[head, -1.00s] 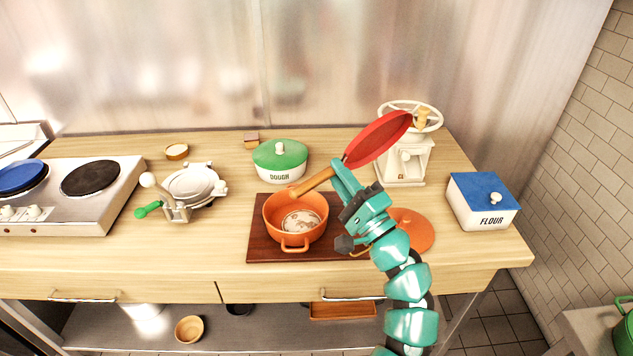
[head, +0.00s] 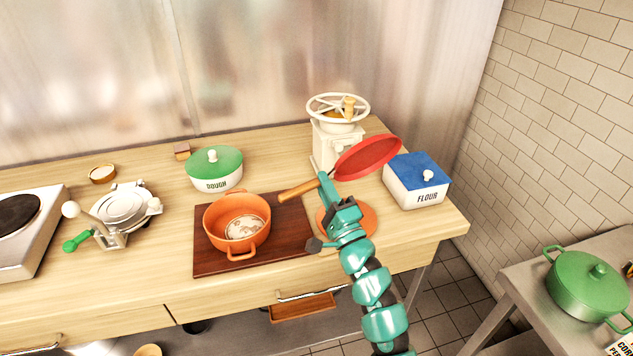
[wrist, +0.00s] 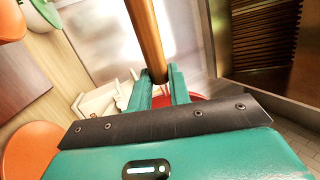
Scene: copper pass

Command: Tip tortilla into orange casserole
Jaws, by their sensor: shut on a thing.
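The orange casserole (head: 212,221) stands open on a dark wooden board, with the pale, brown-spotted tortilla (head: 246,228) lying flat on its bottom. My gripper (head: 324,184) is shut on the wooden handle (head: 298,190) of a red pan (head: 368,157). The pan is held up to the right of the casserole, tilted, and looks empty. In the wrist view the handle (wrist: 148,35) runs between the two fingers (wrist: 160,88), and only a little of the red pan shows behind them.
The orange lid (head: 362,221) lies right of the board (head: 285,245), partly behind my arm. A cream grinder (head: 326,146) and flour box (head: 410,190) stand behind and right. A dough pot (head: 216,178) and tortilla press (head: 122,210) are left. A green pot (head: 585,285) sits on a separate right-hand table.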

